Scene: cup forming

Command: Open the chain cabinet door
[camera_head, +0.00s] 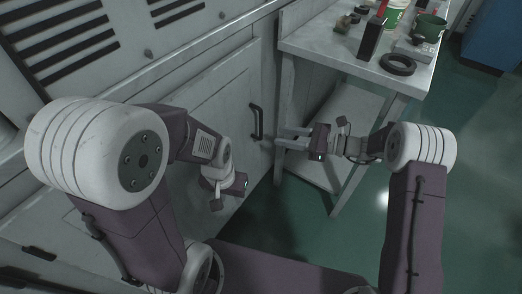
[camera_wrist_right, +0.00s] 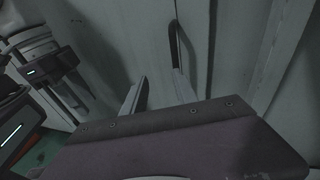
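The chain cabinet door (camera_head: 215,110) is a pale grey panel that looks shut, with a dark upright bar handle (camera_head: 257,122) near its right edge. The handle also shows in the right wrist view (camera_wrist_right: 183,48). My right gripper (camera_head: 279,138) points left toward the door, its two fingers apart, close to the handle's lower part. In the right wrist view (camera_wrist_right: 158,82) the right-hand finger's tip is near the handle's lower end; I cannot tell whether they touch. My left gripper (camera_head: 216,200) hangs low in front of the cabinet, its fingers too unclear to read.
A white worktable (camera_head: 320,50) stands right of the cabinet, with a lower shelf (camera_head: 350,115). It holds a black ring (camera_head: 397,65), green cups (camera_head: 428,28) and a dark box (camera_head: 371,38). Its near leg is close to my right gripper. Green floor (camera_head: 450,120) is clear at the right.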

